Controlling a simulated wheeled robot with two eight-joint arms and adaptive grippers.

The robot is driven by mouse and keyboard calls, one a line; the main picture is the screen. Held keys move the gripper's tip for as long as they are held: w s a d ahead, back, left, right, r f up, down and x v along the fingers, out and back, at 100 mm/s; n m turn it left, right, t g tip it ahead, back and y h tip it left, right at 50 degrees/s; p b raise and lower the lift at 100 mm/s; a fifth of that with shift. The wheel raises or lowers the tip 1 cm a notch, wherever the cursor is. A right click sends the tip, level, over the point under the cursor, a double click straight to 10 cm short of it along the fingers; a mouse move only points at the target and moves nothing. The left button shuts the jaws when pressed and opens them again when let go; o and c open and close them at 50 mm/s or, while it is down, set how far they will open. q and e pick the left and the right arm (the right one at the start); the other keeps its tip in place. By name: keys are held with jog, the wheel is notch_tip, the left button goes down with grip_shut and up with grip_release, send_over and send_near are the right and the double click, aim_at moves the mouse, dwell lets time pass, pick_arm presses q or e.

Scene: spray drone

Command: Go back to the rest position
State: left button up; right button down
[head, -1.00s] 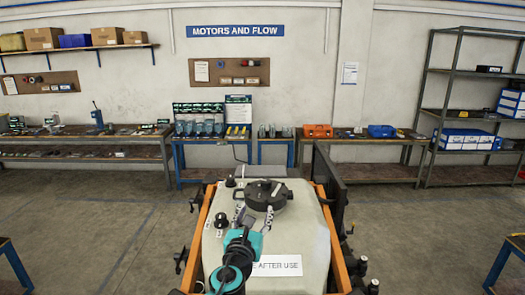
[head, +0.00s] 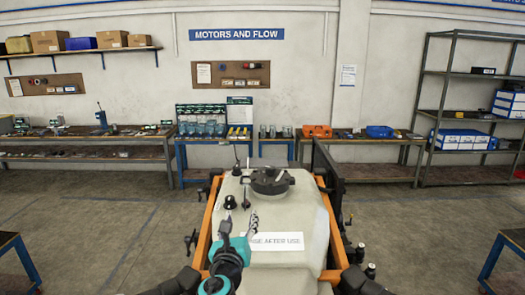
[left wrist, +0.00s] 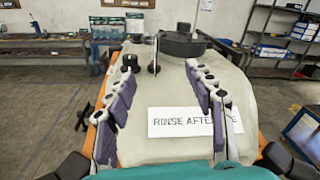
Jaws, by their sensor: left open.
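The pale spray-drone tank (head: 295,215) stands in an orange frame in front of me, with a label reading "RINSE AFTER USE" (head: 275,241). A round black lid (head: 268,181) sits on top of the tank at its far end; it also shows in the left wrist view (left wrist: 182,43). My left gripper (head: 240,222), on its teal wrist, is above the near left part of the tank. It is open and empty, apart from the lid. In the left wrist view its two fingers (left wrist: 161,66) are spread wide. My right gripper is in neither view.
Orange frame rails (head: 330,225) and black fittings flank the tank. A dark upright panel (head: 327,170) stands at its right. Workbenches (head: 85,145) with parts line the back wall, and a metal shelf (head: 450,115) stands at right.

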pick_arm(q)
jog(key=s+a+f+n+g+y+b, duration=0.25)
jog(key=s+a+f+n+b, duration=0.25)
jog(key=a+f+n, duration=0.35)
jog(key=s+a+f+n+g+y+b, duration=0.25)
jog(key=s+a+f+n+b, duration=0.35)
jog(key=f+n, duration=0.45)
jog(key=s+d+f+n+g+h+b, duration=0.1)
jog(key=s+f+n+g+b, duration=0.1)
jog(key=s+f+n+b, duration=0.2)
jog(key=s+d+f+n+g+h+b, duration=0.1)
jog(key=s+f+n+g+h+b, duration=0.1)
jog(key=s+f+n, duration=0.8)
notch_tip(320, 180, down, 8)
jog(key=shift+s+d+f+n+g+b, duration=0.1)
jog(key=shift+s+d+n+g+b, duration=0.25)
jog(key=shift+s+g+b, duration=0.7)
jog(key=shift+w+t, duration=0.2)
jog(key=shift+t, duration=0.15)
